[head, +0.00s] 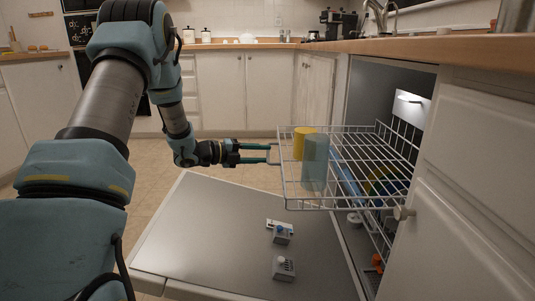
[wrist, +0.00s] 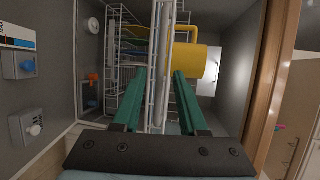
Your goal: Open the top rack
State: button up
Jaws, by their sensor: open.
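The white wire top rack (head: 292,206) is slid out of the dishwasher, over the lowered door. A yellow mug (head: 299,142) and a translucent bluish glass (head: 315,165) stand in it. The mug also shows in the wrist view (wrist: 188,61). My gripper (head: 268,154) is level with the rack, at its front edge. Its two green fingers are open. In the wrist view the fingers (wrist: 161,73) are apart, with the rack's front wires between or just beyond them; I cannot tell whether they touch.
The open dishwasher door (head: 215,240) lies low below the rack, with small dispenser parts (head: 283,268) on it. A white cabinet door (head: 470,185) is at right, under the wooden counter (head: 460,52). Open tiled floor (head: 150,185) lies left of the door.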

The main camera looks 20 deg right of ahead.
jog(key=a+r+p, duration=0.1)
jog(key=a, duration=0.7)
jog(key=shift+s+r, duration=0.15)
jog(key=shift+r, duration=0.1)
